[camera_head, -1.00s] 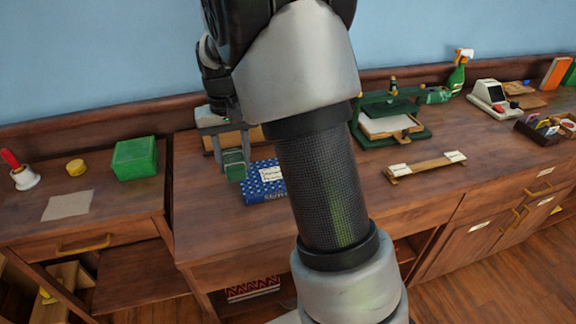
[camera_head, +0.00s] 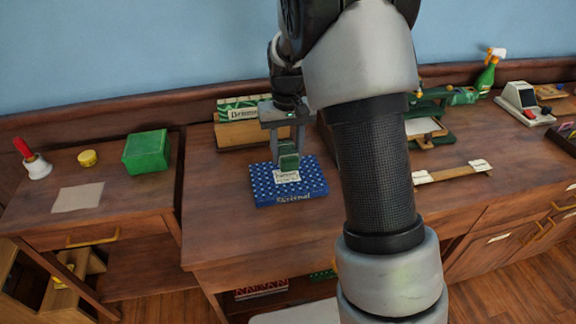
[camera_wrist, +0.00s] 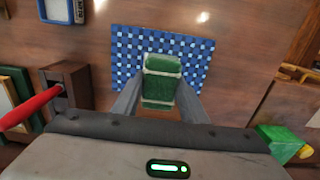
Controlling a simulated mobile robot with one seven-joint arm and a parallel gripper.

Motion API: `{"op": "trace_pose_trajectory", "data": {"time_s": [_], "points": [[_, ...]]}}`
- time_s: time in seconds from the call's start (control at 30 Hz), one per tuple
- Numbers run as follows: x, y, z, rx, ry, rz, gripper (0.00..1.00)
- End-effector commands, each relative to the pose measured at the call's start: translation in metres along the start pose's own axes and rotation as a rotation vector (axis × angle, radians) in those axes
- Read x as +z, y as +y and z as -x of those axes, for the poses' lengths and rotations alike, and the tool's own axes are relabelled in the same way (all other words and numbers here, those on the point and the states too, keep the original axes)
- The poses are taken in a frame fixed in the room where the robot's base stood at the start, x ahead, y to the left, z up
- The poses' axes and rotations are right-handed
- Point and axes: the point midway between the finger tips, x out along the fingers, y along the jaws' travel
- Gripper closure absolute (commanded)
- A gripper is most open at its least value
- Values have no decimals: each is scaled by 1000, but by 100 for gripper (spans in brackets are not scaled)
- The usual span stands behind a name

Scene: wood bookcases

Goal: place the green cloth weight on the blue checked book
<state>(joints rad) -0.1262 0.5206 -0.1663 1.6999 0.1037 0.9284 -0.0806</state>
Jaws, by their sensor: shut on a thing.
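The green cloth weight (camera_head: 289,161) is between the fingers of my gripper (camera_head: 288,150), which is shut on it. In the wrist view the weight (camera_wrist: 162,82) shows between the two fingers of my gripper (camera_wrist: 160,95), with pale bands across it. The blue checked book (camera_head: 262,188) lies flat on the wooden desk below, with a white label near its middle. In the wrist view the book (camera_wrist: 125,55) lies behind the weight, and the weight covers its middle. I cannot tell whether the weight touches the book.
A green box (camera_head: 146,152), a yellow round item (camera_head: 87,158), a handbell (camera_head: 36,166) and a paper sheet (camera_head: 78,198) are on the left desk (camera_head: 120,192). A wooden block with a green patterned book (camera_head: 243,108) stands behind the blue book. Clear desk lies to its left.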

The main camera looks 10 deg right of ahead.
Motion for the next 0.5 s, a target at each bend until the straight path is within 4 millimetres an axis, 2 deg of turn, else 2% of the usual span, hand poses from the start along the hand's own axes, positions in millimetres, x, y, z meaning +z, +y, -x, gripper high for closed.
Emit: {"op": "trace_pose_trajectory", "data": {"time_s": [0.23,0.5], "points": [[1,0,-39,1,-3,0,100],[0,0,-43,0,2,0,100]]}}
